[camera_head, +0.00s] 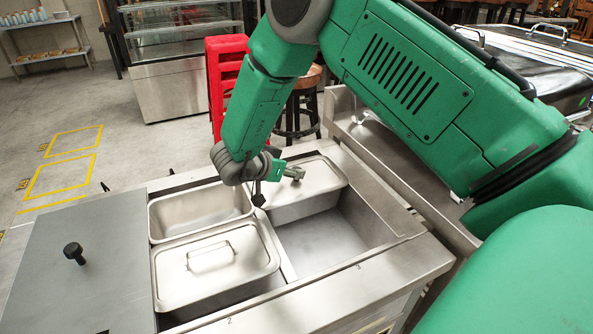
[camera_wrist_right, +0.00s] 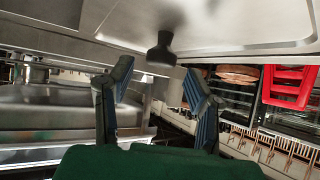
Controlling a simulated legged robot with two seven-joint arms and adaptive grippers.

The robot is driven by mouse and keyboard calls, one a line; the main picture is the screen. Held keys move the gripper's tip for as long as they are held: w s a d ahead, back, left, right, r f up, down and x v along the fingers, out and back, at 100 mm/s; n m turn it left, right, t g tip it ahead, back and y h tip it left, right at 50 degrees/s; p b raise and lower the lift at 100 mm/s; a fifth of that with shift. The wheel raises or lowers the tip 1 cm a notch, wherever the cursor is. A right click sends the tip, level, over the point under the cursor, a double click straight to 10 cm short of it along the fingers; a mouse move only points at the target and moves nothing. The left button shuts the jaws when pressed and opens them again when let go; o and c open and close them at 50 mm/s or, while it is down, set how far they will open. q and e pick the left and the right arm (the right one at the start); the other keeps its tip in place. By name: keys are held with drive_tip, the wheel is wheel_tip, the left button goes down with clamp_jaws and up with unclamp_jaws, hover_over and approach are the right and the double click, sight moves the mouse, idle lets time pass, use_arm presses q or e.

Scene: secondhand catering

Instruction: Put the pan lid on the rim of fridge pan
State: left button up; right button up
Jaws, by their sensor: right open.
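The pan lid (camera_head: 325,174) is a flat steel lid lying over a steel pan (camera_head: 304,206) at the back right of the counter wells. Its black knob (camera_wrist_right: 162,52) shows in the right wrist view; my gripper hides it in the head view. My right gripper (camera_head: 277,182) is open and low over the lid's left part. In the right wrist view its fingertips (camera_wrist_right: 159,70) are on either side of the knob, with gaps; contact does not show. An uncovered steel pan (camera_head: 200,213) is at the back left. I cannot tell how the lid sits on the rim. My left gripper is out of view.
A pan with a wire-handled lid (camera_head: 214,270) is at front left. An empty well (camera_head: 325,243) lies to its right. A grey cover with a black knob (camera_head: 74,252) covers the counter's left part. Red stacked seats (camera_head: 222,75) and a stool (camera_head: 303,105) stand behind.

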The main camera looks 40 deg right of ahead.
drive_tip(key=v, duration=0.8)
drive_tip(key=shift+a, duration=0.2)
drive_tip(key=shift+d, duration=0.1)
